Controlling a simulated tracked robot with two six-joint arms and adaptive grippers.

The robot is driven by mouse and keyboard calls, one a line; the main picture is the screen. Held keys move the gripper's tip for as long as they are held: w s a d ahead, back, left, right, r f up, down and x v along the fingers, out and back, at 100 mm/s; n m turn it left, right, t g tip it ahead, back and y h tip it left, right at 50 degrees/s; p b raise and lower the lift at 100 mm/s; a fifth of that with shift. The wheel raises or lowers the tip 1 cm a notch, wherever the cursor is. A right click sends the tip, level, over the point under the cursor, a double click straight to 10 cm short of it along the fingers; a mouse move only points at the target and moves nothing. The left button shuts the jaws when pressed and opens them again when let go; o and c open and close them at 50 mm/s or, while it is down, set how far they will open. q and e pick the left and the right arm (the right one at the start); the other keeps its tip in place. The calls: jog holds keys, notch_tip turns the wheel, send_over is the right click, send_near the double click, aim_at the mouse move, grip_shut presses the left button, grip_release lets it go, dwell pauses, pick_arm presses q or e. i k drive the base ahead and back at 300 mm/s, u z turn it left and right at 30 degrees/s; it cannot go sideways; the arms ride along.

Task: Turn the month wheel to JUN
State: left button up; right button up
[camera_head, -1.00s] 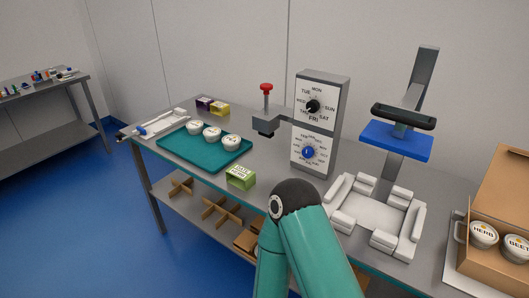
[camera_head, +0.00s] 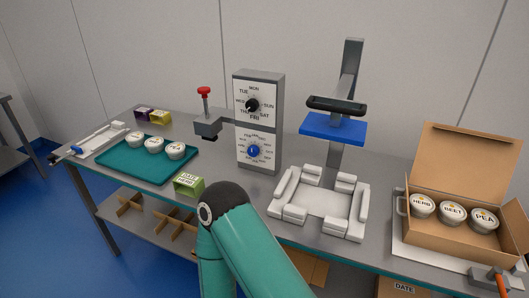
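The month wheel (camera_head: 254,151) is a blue knob on the lower white dial of the upright grey stamping unit (camera_head: 274,120). Month labels ring it, but they are too small to read surely, so I cannot tell which month is set. Above it is a black knob (camera_head: 252,105) on a dial with day names; FRI stands at its bottom. Neither of my grippers is in view. One of my teal arms rises from the bottom middle, its dark joint in front of the bench and below the dials. Nothing visible touches the month wheel.
Left of the unit is a red-topped plunger (camera_head: 204,92). A teal tray (camera_head: 115,161) holds three white tubs; a green date block (camera_head: 188,185) lies nearby. Right are a white fixture (camera_head: 325,203), a blue press plate (camera_head: 332,129) and an open carton (camera_head: 470,172) with tubs.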

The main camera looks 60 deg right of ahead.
aim_at(253, 150)
jog(key=z, duration=0.05)
jog(key=k, duration=1.7)
jog(key=z, duration=0.75)
jog(key=i, duration=1.05)
jog(key=u, duration=0.05)
